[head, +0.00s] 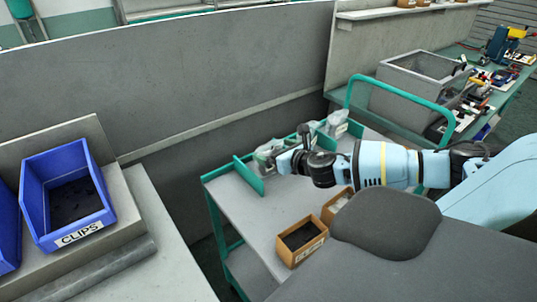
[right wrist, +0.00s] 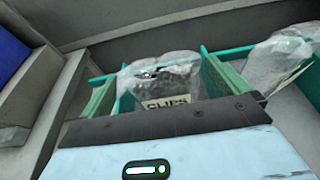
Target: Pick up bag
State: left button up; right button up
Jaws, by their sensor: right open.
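A clear plastic bag (head: 266,152) stands between green dividers on the green-framed cart, partly hidden behind my right gripper. In the right wrist view this bag (right wrist: 160,78) shows dark contents and a pale label, partly cut off by my gripper's dark edge. A second clear bag (head: 337,122) stands further right on the cart; it also shows in the right wrist view (right wrist: 282,55). My right gripper (head: 290,161) is open and reaches in from the right, close to the first bag. I cannot tell whether it touches it. My left gripper is not in view.
The cart's grey top (head: 245,208) is clear at the front left. Cardboard bins (head: 301,240) stand on its near side. A green divider (head: 248,176) rises left of the bag. A blue clips bin (head: 67,194) sits on the left bench. A grey partition (head: 180,75) stands behind.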

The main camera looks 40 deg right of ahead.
jog(key=shift+x, duration=2.55)
jog(key=shift+r, duration=0.1)
jog(key=c, duration=0.6)
